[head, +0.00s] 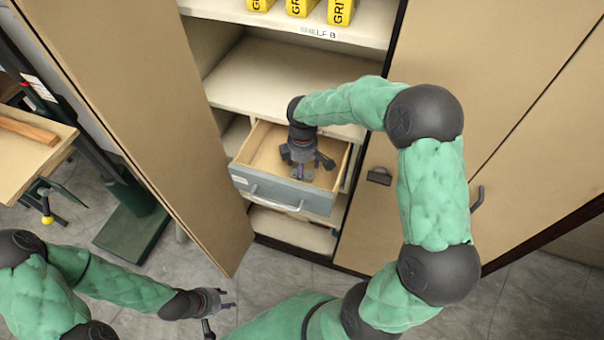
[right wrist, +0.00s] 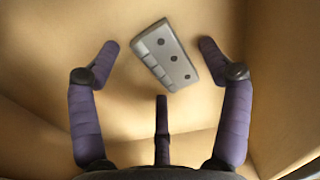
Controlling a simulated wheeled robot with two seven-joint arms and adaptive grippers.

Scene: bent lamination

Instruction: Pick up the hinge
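The hinge (right wrist: 165,55) is a grey metal plate with several dark holes and a knuckled edge. It lies flat on the floor of the open drawer (head: 276,191). In the head view a small part of the hinge (head: 303,173) shows beneath my right gripper (head: 306,160). That gripper points down into the drawer with its fingers spread. In the right wrist view, my right gripper (right wrist: 158,58) has its two side fingers to either side of the hinge and the third finger below it, none visibly touching. My left gripper (head: 221,311) is open and empty, low over the floor, away from the drawer.
The drawer's walls stand close around my right gripper. A cabinet shelf (head: 265,85) is just above and behind it. Yellow boxes (head: 340,11) sit on the upper shelf. An open cabinet door (head: 150,110) stands at left. A wooden table (head: 25,150) is at far left.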

